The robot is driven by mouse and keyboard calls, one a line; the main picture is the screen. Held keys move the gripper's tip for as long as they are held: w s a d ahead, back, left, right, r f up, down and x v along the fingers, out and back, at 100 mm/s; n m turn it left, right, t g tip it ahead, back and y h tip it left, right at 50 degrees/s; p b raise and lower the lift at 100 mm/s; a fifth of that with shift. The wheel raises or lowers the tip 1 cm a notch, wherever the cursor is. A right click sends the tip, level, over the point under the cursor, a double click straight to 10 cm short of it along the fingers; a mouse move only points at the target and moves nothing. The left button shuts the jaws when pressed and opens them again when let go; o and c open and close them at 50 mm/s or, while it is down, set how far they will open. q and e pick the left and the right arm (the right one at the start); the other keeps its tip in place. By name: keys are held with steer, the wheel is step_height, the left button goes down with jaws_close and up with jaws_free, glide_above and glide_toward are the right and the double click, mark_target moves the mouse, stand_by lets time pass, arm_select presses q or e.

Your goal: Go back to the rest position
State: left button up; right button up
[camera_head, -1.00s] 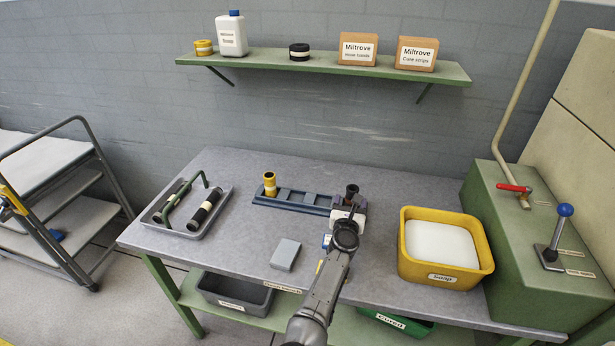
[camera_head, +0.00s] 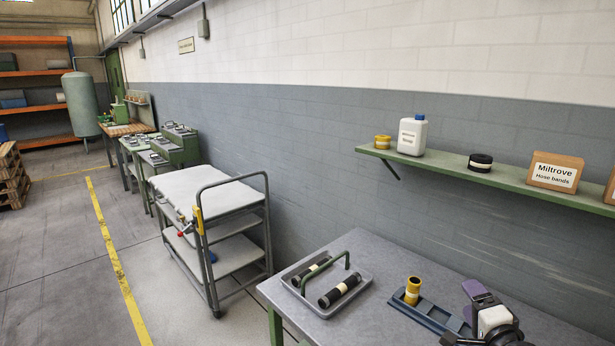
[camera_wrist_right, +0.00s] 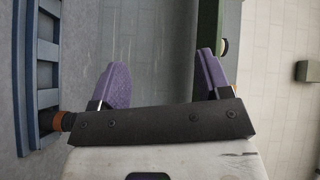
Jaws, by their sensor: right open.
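My right gripper (camera_head: 474,302) is at the lower right of the head view, above the table by the right end of the blue rack (camera_head: 440,318). In the right wrist view its two purple fingers (camera_wrist_right: 163,80) stand wide apart with nothing between them. The rack shows along the left edge of the wrist view (camera_wrist_right: 45,98), to one side of the fingers. A dark cylinder with an orange ring (camera_wrist_right: 56,123) is by the rack there, left of the gripper and partly cut off. My left gripper is in neither view.
A yellow-ringed cylinder (camera_head: 412,290) stands in the rack. A grey tray (camera_head: 356,293) with dark cylinders and a green handle lies left on the table (camera_head: 350,326). A wall shelf (camera_head: 480,176) holds a bottle and boxes.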

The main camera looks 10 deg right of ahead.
steer(key=s+a+r+n+g+y, duration=0.2)
steer(key=s+a+r+n, duration=0.1)
steer(key=a+n, duration=0.3)
steer(key=s+a+f+n+g, duration=0.4)
steer(key=s+a+f+n, duration=0.6)
steer(key=a+f, duration=0.3)
steer(key=s+a+f+n+g+y, duration=0.1)
steer(key=s+a+f+n+g, duration=0.2)
steer(key=s+f, duration=0.7)
steer(key=s+a+f+g+y, duration=0.1)
steer(key=s+a+f+g, duration=0.35)
steer(key=s+f, duration=0.65)
step_height(320, 180, up, 40)
steer(key=s+p, duration=0.1)
steer(key=p, duration=3.6)
steer(key=shift+s+d+p, duration=0.3)
steer(key=shift+d+p, duration=0.1)
steer(key=shift+o, duration=0.4)
